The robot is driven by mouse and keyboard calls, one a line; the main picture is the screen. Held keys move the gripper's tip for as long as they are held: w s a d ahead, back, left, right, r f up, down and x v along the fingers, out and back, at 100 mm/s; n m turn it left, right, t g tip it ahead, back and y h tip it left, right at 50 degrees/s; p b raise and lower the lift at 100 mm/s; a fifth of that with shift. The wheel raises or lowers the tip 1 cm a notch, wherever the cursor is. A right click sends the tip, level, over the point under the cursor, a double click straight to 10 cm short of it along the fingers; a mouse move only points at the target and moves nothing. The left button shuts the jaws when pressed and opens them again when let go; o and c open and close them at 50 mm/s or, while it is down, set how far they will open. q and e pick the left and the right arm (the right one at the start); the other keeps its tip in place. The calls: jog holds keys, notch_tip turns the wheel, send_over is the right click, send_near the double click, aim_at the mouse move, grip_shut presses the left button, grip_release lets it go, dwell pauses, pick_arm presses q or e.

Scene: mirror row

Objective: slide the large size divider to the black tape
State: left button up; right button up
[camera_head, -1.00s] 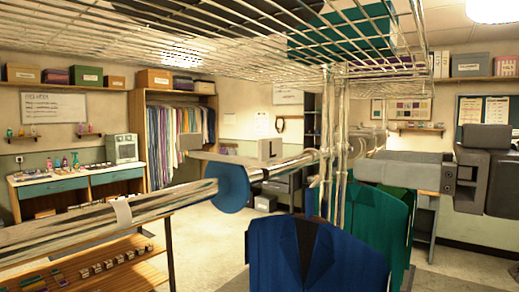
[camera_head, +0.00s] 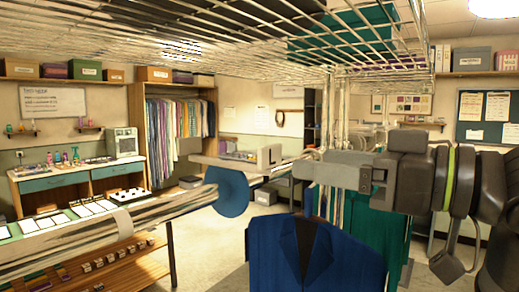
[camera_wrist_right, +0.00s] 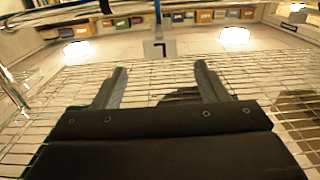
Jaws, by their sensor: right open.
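The large size divider appears as a pale tag (camera_head: 270,156) by the rail in the head view. In the right wrist view the tag (camera_wrist_right: 160,48) shows an upside-down L, beyond and between my fingertips. A blue disc (camera_head: 227,191) sits around the rail (camera_head: 165,208); I cannot tell whether it is joined to the tag. My right gripper (camera_head: 300,164) comes in from the right, just right of the tag. In the wrist view its fingers (camera_wrist_right: 160,80) are apart with nothing between them. I cannot make out the black tape. My left gripper is not in view.
A wire shelf (camera_head: 240,45) hangs overhead, with upright posts behind my right gripper. A blue jacket (camera_head: 310,255) and teal garments (camera_head: 375,215) hang below it. A pale band (camera_head: 121,219) is on the near rail. A wooden bench (camera_head: 140,268) stands below left.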

aim_at(273, 157)
jog(key=shift+p+x, duration=1.2)
jog(key=shift+x, duration=4.2)
